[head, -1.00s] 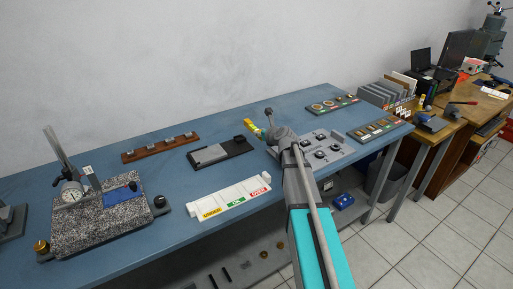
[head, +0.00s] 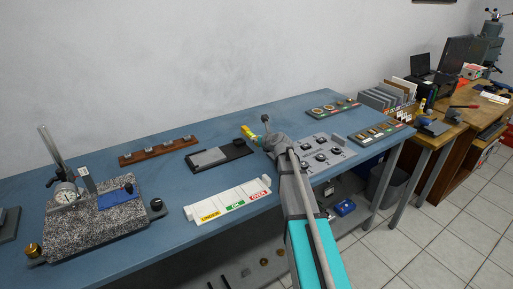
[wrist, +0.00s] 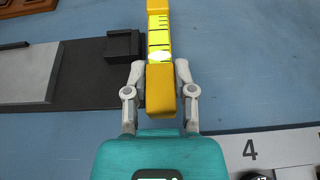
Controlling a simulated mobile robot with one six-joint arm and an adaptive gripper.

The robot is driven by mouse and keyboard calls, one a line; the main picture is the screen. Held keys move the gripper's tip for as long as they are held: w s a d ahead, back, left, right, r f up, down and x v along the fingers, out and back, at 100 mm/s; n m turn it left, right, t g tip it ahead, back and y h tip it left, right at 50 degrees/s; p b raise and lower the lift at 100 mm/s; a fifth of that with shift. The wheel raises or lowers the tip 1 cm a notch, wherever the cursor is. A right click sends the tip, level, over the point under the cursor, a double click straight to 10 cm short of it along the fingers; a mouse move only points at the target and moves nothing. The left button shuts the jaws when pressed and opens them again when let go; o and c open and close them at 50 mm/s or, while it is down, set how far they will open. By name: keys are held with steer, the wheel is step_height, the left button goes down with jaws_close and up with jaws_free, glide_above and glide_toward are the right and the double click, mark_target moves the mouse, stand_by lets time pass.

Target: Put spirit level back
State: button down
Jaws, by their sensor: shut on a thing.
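The yellow spirit level (wrist: 160,90) with a bright yellow-green vial and dark marks is between the two fingers of my gripper (wrist: 160,75) in the wrist view. My gripper is shut on it, and its long side points away from the palm. In the head view the spirit level (head: 249,133) shows as a small yellow piece beside my gripper (head: 259,138), over the blue bench. Most of my gripper there is hidden by my own arm. I cannot tell how high the level is above the bench.
A dark plate with a grey block (head: 219,155) lies left of my gripper. A grey panel with black knobs (head: 322,152) is to the right. A white sorting tray (head: 228,200) is in front. A wooden rack (head: 158,151) and a granite gauge stand (head: 95,222) are further left. Blue bench shows between them.

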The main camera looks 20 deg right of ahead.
mark_target(257, 145)
steer(key=shift+f+b, duration=1.3)
steer(key=shift+f, duration=0.25)
steer(key=shift+f, duration=0.15)
steer(key=shift+c, duration=2.2)
jaws_free()
steer(key=shift+r, duration=0.25)
steer(key=p+v, duration=0.4)
steer(key=v, duration=0.8)
steer(key=shift+p, duration=0.35)
steer(key=shift+o, duration=0.4)
steer(key=shift+w+r, duration=0.1)
